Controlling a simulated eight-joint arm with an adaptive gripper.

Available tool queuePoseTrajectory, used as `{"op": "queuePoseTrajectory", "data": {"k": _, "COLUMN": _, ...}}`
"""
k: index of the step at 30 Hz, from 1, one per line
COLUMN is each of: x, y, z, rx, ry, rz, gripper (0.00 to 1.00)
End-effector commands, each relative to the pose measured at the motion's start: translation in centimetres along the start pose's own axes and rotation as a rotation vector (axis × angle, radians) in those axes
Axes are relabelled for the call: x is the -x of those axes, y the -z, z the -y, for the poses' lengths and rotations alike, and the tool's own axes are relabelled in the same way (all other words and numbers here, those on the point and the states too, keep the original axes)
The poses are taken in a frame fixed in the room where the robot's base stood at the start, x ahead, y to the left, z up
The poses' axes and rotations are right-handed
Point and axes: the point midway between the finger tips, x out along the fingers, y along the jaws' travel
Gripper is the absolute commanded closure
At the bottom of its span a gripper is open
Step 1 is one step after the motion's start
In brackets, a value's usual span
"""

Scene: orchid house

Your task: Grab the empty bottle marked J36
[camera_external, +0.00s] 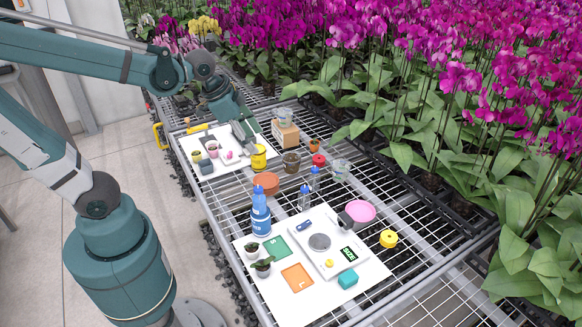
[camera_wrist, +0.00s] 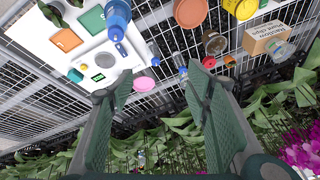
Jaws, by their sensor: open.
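No J36 mark is legible in either view, so I cannot tell which bottle bears it. A blue bottle (camera_external: 260,212) stands at the left edge of the white mat; it also shows in the wrist view (camera_wrist: 117,14). A slim clear bottle with a blue top (camera_external: 304,198) stands to its right, and another small blue-topped bottle (camera_external: 315,180) stands behind that. A clear bottle with a blue cap also shows in the wrist view (camera_wrist: 179,62). My gripper (camera_external: 243,143) is open and empty, high over the far part of the bench. Its spread fingers (camera_wrist: 160,72) frame the wrist view.
The white mat (camera_external: 283,305) holds a scale (camera_external: 319,242), cards and small plants. A pink saucer (camera_external: 360,211), a terracotta pot (camera_external: 266,183), a yellow tin (camera_external: 258,157) and a cardboard box (camera_external: 285,133) stand nearby. Orchids line the right side.

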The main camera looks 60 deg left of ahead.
Motion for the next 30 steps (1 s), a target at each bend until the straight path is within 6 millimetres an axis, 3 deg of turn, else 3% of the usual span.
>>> {"op": "queuePoseTrajectory", "data": {"k": 17, "x": -6.5, "y": 3.9, "z": 0.8, "rx": -0.318, "ry": -0.075, "rz": 0.100, "gripper": 0.52}}
{"op": "queuePoseTrajectory", "data": {"k": 30, "x": -12.6, "y": 6.0, "z": 1.0, "rx": -0.560, "ry": -0.152, "rz": 0.162, "gripper": 0.52}}
